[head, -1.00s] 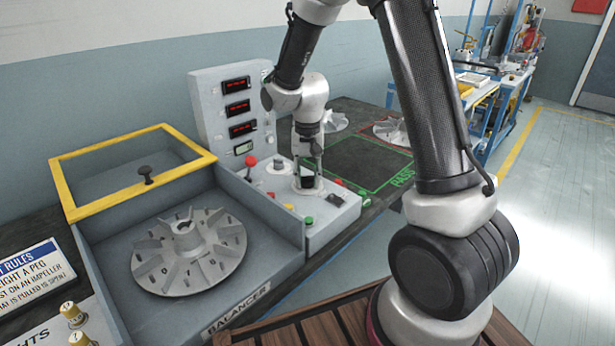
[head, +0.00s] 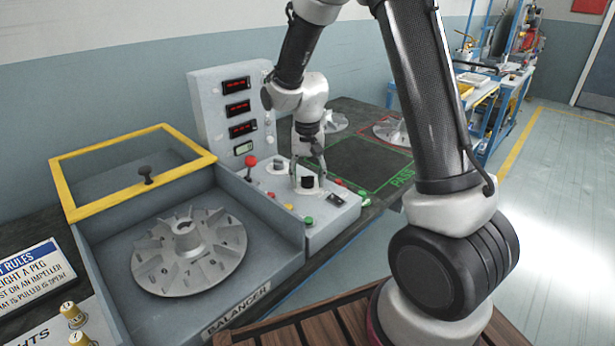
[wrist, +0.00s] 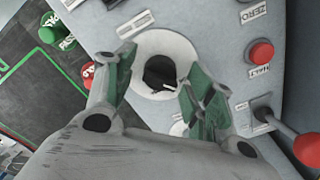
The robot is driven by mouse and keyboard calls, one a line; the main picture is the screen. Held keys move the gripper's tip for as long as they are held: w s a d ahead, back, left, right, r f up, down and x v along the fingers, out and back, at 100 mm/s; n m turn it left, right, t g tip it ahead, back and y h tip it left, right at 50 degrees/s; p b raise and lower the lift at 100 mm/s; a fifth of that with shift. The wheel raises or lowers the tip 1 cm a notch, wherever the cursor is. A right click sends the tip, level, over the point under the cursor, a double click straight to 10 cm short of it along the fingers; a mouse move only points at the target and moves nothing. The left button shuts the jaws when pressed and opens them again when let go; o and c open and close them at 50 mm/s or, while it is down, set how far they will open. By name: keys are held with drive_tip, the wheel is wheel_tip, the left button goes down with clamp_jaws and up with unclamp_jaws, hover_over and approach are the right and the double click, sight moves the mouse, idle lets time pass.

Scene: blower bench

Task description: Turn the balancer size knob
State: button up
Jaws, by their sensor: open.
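A black knob with a white pointer mark (wrist: 160,72) sits on a round white dial on the balancer's grey control panel. It also shows in the head view (head: 308,182). Its label cannot be read, so I cannot tell from lettering that it is the size knob. My gripper (head: 308,175) is over this knob, pointing down, with its fingers spread apart. In the wrist view, the green-padded fingers (wrist: 156,78) stand on either side of the knob, with visible gaps. The right finger partly overlaps the dial, and nothing is held.
The display column (head: 235,115) rises behind. An impeller (head: 188,255) sits in the balancer bay at left, its yellow-framed lid (head: 62,190) raised.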

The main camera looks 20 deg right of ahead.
wheel_tip(320, 180, up, 12)
idle(0.4)
idle(0.3)
drive_tip(key=s+d+r+n+t, duration=0.1)
drive_tip(key=s+d+r, duration=0.2)
drive_tip(key=s, duration=0.5)
drive_tip(key=s+d+r+n+t, duration=0.1)
drive_tip(key=s+d+r+t, duration=0.1)
drive_tip(key=s, duration=0.6)
drive_tip(key=s+d+r+n+t, duration=0.1)
drive_tip(key=s+d+r, duration=0.3)
drive_tip(key=s, duration=0.5)
drive_tip(key=shift+d+r+n, duration=0.35)
drive_tip(key=shift+r+n, duration=0.05)
drive_tip(key=shift+s, duration=0.1)
